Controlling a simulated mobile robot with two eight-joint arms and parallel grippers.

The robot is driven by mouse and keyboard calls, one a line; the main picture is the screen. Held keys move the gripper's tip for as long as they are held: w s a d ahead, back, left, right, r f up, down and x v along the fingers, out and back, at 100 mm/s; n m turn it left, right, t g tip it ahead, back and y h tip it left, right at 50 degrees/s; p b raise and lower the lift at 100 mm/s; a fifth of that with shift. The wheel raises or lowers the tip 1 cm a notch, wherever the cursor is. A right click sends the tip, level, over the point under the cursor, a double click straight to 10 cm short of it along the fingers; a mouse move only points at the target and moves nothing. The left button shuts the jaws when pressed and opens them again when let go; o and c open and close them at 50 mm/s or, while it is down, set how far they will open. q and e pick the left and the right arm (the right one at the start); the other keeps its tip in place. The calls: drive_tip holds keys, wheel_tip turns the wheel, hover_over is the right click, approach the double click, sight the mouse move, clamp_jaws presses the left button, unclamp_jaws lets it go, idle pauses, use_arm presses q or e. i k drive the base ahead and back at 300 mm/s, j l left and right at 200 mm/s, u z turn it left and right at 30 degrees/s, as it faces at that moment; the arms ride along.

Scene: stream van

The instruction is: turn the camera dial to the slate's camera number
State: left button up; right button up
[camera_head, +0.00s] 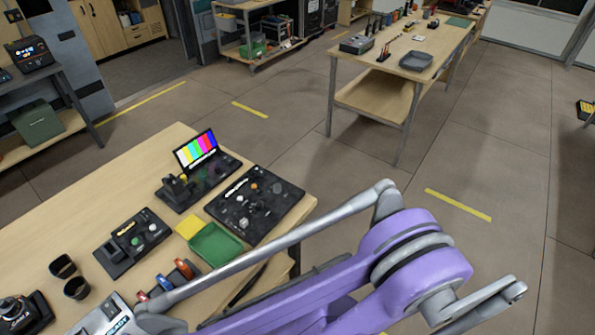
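A black control panel (257,205) with several small knobs and a pale label strip lies on the near wooden table. Left of it, a black unit (175,195) carries a small screen with colour bars (197,150). A smaller black panel (133,243) has a green and a white round control and a pale label strip. I cannot tell which control is the camera dial, and I make out no slate or readable number. A purple and silver arm of mine crosses the lower right; its silver end reaches the bottom edge at left. No gripper fingers show.
The near table (60,222) also holds a green tray (215,245), a yellow pad (189,227), two dark cups (63,267), red and blue items (184,268), and a black device (22,314). A second table (400,55) stands beyond open floor (320,170).

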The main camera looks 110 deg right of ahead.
sight(277, 187)
drive_tip(key=k+l+z, duration=0.25)
drive_tip(key=k+l, duration=0.2)
drive_tip(key=l, duration=0.2)
drive_tip(key=k+l+z, duration=0.15)
drive_tip(key=l, duration=0.2)
drive_tip(key=k+l+z, duration=0.1)
drive_tip(key=l, duration=0.3)
drive_tip(key=k+l+z, duration=0.15)
drive_tip(key=k+l, duration=0.15)
drive_tip(key=k+l+z, duration=0.15)
drive_tip(key=l, duration=0.35)
